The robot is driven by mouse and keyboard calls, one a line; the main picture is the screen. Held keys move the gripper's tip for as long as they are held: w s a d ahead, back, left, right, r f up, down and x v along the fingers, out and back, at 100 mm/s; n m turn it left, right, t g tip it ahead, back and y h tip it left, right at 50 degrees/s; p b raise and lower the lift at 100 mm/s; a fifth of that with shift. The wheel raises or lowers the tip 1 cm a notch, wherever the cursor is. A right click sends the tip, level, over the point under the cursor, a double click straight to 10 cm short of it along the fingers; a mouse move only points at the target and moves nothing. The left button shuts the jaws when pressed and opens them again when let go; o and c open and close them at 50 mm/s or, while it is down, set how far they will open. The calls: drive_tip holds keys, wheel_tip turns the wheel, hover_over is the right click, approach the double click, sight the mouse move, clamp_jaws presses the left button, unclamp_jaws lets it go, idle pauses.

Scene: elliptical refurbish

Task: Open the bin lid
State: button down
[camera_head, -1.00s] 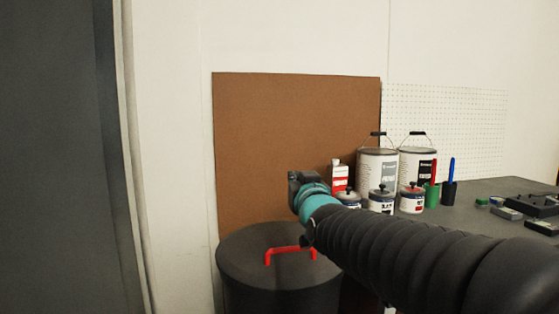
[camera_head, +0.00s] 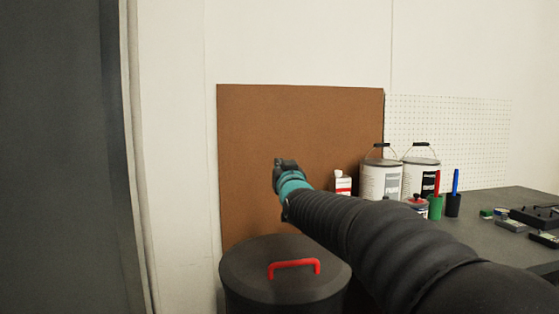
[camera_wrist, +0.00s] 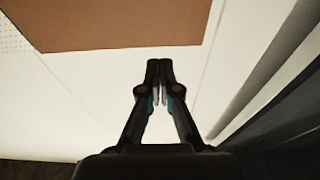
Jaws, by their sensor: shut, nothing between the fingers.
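A dark round bin (camera_head: 285,300) stands at the lower middle of the head view. Its flat dark lid (camera_head: 250,262) is on it and closed, with a red bar handle (camera_head: 294,265) on top. My gripper (camera_head: 284,163) is above and behind the lid in the picture, apart from the handle, in front of the brown board. In the wrist view my gripper (camera_wrist: 159,64) has its fingertips together and nothing between them. The bin and handle are not seen in the wrist view.
A brown board (camera_head: 290,130) leans on the white wall behind the bin. To the right, a dark table (camera_head: 480,235) holds paint cans (camera_head: 380,180), a red-and-white bottle (camera_head: 343,184), and small tools. A dark grey panel (camera_head: 60,160) stands at the left.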

drive_tip(key=shift+x, duration=1.1)
drive_tip(key=shift+s, duration=0.1)
idle(0.7)
